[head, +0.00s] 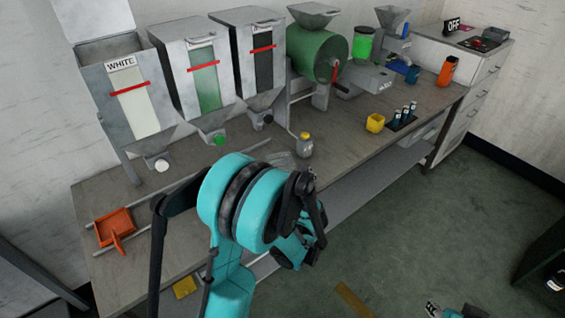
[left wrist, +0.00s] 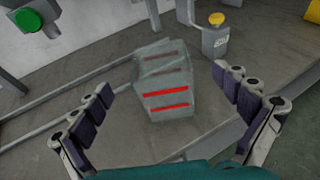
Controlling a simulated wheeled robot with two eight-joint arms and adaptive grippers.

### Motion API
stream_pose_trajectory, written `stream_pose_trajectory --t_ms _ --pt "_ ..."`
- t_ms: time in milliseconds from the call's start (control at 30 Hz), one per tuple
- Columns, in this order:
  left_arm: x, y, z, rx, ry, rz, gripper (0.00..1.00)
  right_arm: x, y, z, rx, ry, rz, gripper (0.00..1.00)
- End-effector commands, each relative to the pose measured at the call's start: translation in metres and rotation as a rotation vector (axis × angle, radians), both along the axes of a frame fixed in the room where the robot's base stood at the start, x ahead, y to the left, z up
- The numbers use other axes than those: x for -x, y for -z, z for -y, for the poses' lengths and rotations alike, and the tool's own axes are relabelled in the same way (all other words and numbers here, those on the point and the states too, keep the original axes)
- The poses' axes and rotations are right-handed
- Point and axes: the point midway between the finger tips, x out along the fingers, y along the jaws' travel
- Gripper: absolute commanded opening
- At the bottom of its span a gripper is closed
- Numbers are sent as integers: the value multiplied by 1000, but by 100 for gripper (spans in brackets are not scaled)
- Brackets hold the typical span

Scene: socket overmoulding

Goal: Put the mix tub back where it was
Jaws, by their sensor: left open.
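The mix tub is a translucent grey tub (left wrist: 166,88) with red lines on its side. In the left wrist view it stands on the bench, in line with the gap between my left gripper's fingers (left wrist: 163,83). The fingers are spread open on either side, with nothing held. In the head view only a pale part of the tub (head: 283,160) shows behind my left arm, which hides the rest. A part of my right gripper shows at the bottom right edge of the head view, away from the bench; its jaws cannot be made out.
Hoppers, the first marked WHITE (head: 130,100), line the back. An orange dustpan (head: 115,227) lies left. A yellow cup (head: 375,123) and a rack of vials (head: 402,117) stand right. A rail runs along the bench.

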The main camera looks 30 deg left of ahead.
Motion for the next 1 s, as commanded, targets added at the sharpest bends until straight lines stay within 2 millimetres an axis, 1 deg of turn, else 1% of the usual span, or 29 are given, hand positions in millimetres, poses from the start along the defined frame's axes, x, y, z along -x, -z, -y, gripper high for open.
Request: stream_pose_trajectory --t_ms 33,100,267,333,367,467,500,533,567,600,667,700,767,800,867,900,933,967,1000 --pt "7 -5 8 0 2 0 99 0 -4 0 0 0 0 40" --pt "14 -8 15 -1 2 -1 99 0 -6 0 0 0 0 40" --pt "25 -13 25 -6 3 0 99 0 -9 0 0 0 0 40" --pt "24 -24 29 -45 32 -1 99 0 -9 0 0 0 0 40" --pt "22 -34 30 -79 56 -2 99 0 -9 0 0 0 0 40" --pt "9 -85 45 -297 202 -17 99 0 -9 0 0 0 0 40" --pt "4 -112 57 -427 284 -33 99 0 -9 0 0 0 0 40" --pt "0 -132 68 -539 353 -50 99 0 -9 0 0 0 0 40" --pt "-1 -151 82 -658 423 -72 99 0 -9 0 0 0 0 40" --pt "-2 -172 102 -828 519 -110 99 0 -9 0 0 0 0 40" --pt "3 -193 135 -1086 661 -176 99 0 -9 0 0 0 0 40" --pt "9 -200 156 -1258 753 -230 99 0 -9 0 0 0 0 40" --pt "24 -199 185 -1514 891 -319 99 0 -8 0 0 0 0 40" --pt "37 -192 201 -1682 985 -386 99 0 -8 0 0 0 0 40" --pt "61 -172 217 -1927 1129 -498 99 0 -8 0 0 0 0 40" --pt "80 -156 223 -2079 1226 -577 99 0 -8 0 0 0 0 40" --pt "95 -142 224 -2184 1301 -637 99 0 -8 0 0 0 0 40" --pt "110 -129 222 -2281 1375 -697 99 0 -8 0 0 0 0 40" --pt "130 -112 217 -2396 1471 -774 99 0 -8 0 0 0 0 40"
